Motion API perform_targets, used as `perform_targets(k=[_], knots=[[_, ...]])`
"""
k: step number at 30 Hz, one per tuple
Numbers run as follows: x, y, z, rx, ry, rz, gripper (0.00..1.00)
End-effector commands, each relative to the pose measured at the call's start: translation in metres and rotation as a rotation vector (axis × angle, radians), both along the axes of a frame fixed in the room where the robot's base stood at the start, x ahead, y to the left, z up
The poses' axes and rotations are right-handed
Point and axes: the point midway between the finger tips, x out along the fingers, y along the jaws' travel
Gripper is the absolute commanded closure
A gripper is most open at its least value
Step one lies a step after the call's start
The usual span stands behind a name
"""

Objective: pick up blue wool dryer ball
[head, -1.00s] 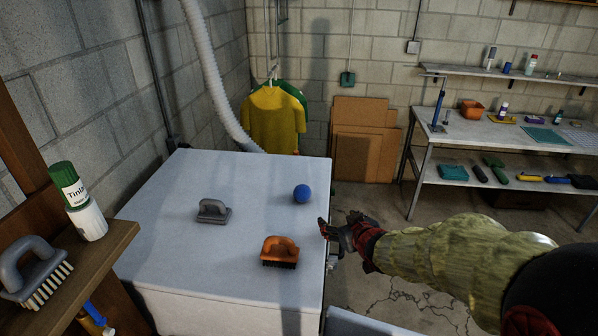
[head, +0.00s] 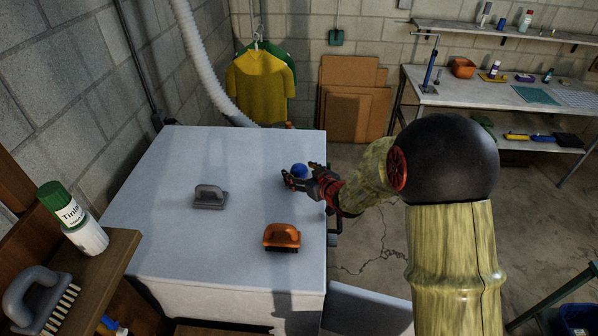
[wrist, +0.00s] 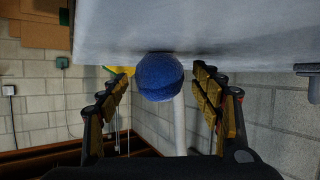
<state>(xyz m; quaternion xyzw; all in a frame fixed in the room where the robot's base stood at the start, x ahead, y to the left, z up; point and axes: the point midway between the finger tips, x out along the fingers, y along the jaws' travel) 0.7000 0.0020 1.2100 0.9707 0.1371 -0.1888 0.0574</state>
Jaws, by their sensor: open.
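The blue wool dryer ball (head: 299,171) sits on the white appliance top (head: 240,225) near its right edge. In the wrist view the ball (wrist: 160,77) appears centred between the fingers, toward their tips. My gripper (head: 301,180) reaches in from the right, low over the top, with its fingers open on either side of the ball. In the wrist view my gripper (wrist: 162,90) shows a gap between each finger and the ball. The ball's lower part is partly hidden by a finger in the head view.
A grey brush (head: 210,197) and an orange brush (head: 282,237) lie on the same top, left of and in front of the ball. A wooden shelf (head: 100,265) with a green-capped bottle (head: 75,220) stands at left. A workbench (head: 480,85) is at back right.

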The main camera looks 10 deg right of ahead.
Motion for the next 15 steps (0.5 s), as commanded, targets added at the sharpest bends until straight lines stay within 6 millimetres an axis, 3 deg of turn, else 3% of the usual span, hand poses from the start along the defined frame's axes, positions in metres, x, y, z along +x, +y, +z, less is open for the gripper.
perform_targets(k=[4, 12, 15], knots=[[0.0109, 0.0027, -0.0046, 0.001, 0.000, -0.001, 0.35], [0.0126, 0.0028, -0.0050, 0.000, 0.000, -0.002, 0.35], [0.0125, 0.0029, -0.0049, 0.001, 0.000, -0.001, 0.41]])
